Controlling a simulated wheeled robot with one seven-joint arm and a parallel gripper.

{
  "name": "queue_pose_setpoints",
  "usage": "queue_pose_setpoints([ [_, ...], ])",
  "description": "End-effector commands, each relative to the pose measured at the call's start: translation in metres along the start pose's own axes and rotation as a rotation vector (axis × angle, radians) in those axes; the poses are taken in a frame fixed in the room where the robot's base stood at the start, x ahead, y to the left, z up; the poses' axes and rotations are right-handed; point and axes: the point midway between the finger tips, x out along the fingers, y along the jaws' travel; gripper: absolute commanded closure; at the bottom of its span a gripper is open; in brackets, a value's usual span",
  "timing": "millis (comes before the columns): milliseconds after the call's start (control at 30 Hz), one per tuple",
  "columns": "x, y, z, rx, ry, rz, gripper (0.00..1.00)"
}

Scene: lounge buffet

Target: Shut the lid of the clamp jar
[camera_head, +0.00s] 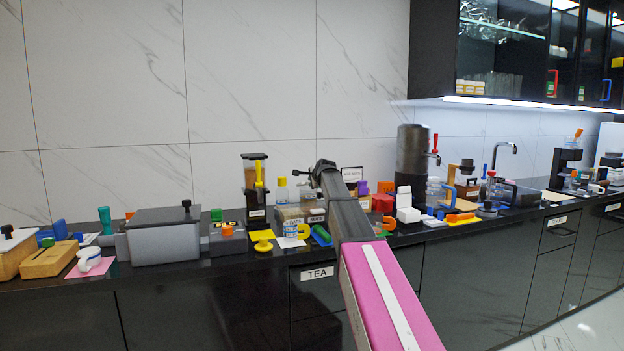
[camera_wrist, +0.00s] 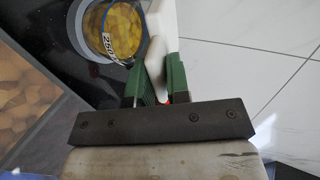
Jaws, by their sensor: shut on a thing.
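A round clear jar (camera_wrist: 122,32) with yellow pieces inside, a blue-grey rim and a label reading "250" shows at the top of the wrist view. I take it for the clamp jar. My gripper (camera_wrist: 160,82) has green fingers shut on a white piece (camera_wrist: 156,50) beside the jar's right side. I cannot tell whether this piece is the lid or another part, and the lid's angle is unclear. In the head view my arm reaches over the counter to the containers at the middle; the fingertips and the held piece are not clear there.
The black counter (camera_head: 180,268) is crowded with containers along the wall. A grey lidded bin (camera_head: 163,238) stands left, a tall dispenser (camera_head: 256,185) behind, and a dark urn (camera_head: 411,163) right. A container with brown contents (camera_wrist: 20,92) is near the jar. Pale tiled floor (camera_wrist: 270,50) lies right.

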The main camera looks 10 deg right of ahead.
Motion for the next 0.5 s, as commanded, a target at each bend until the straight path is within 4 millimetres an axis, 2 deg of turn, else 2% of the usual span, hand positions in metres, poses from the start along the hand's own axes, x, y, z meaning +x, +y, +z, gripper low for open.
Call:
queue_pose_setpoints([
  [33, 0.000, 0.009, 0.000, 0.000, -0.001, 0.012, 1.00],
  [200, 0.004, 0.023, 0.000, -0.001, -0.002, 0.014, 1.00],
  [400, 0.009, 0.037, 0.001, 0.000, -0.002, -0.032, 1.00],
  [500, 0.011, 0.037, 0.000, -0.001, -0.003, -0.061, 1.00],
])
